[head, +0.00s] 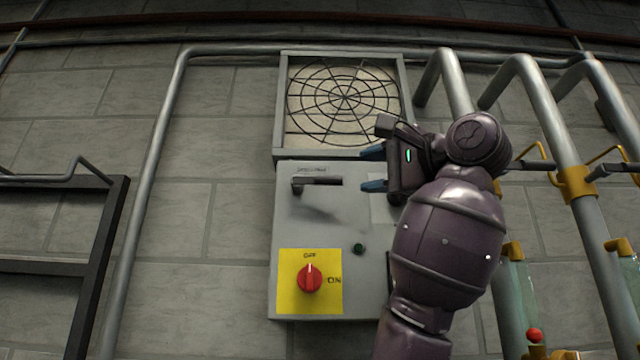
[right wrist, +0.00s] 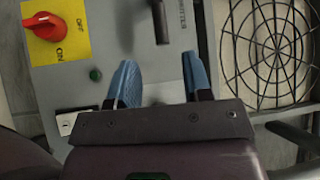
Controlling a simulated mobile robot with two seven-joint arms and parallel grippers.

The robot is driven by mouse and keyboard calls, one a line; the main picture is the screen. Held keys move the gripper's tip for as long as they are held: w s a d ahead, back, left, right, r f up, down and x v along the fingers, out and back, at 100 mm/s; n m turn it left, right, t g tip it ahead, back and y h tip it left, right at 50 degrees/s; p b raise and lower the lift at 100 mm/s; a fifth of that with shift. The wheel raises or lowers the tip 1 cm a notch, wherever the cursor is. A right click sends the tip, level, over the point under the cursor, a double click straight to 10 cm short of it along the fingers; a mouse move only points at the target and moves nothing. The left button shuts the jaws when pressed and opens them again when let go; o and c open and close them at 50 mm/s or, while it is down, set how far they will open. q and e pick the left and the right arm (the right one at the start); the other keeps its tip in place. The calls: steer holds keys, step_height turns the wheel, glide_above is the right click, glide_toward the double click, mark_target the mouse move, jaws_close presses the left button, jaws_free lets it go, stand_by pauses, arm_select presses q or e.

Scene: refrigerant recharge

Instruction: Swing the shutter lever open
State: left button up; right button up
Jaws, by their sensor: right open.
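The shutter lever (head: 320,181) is a dark handle lying horizontal on the upper part of the grey control box (head: 290,225), under a small label. In the right wrist view the lever (right wrist: 161,22) shows ahead of the fingertips, lined up with the gap between them. My right gripper (head: 373,170) is open and empty, a little right of the lever, with blue fingertips pointing left toward it. The two blue fingers also show in the right wrist view (right wrist: 158,72), apart from the lever. My left gripper is not in view.
A round fan grille (head: 344,98) sits above the box. A red knob (head: 309,278) on a yellow plate and a green button (head: 358,249) are lower on the box. Grey pipes (head: 535,90) with yellow fittings stand at right; a dark frame (head: 105,235) is at left.

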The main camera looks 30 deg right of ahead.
mark_target(335, 179)
steer(key=p+x, duration=0.2)
steer(key=x, duration=0.6)
steer(key=shift+w+r+p, duration=0.1)
steer(key=shift+w+p, duration=0.15)
steer(key=shift+p, duration=0.05)
steer(key=shift+w+a, duration=0.2)
steer(key=shift+w, duration=0.35)
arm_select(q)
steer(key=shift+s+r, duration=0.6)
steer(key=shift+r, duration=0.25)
arm_select(e)
steer(key=shift+c, duration=0.3)
jaws_close()
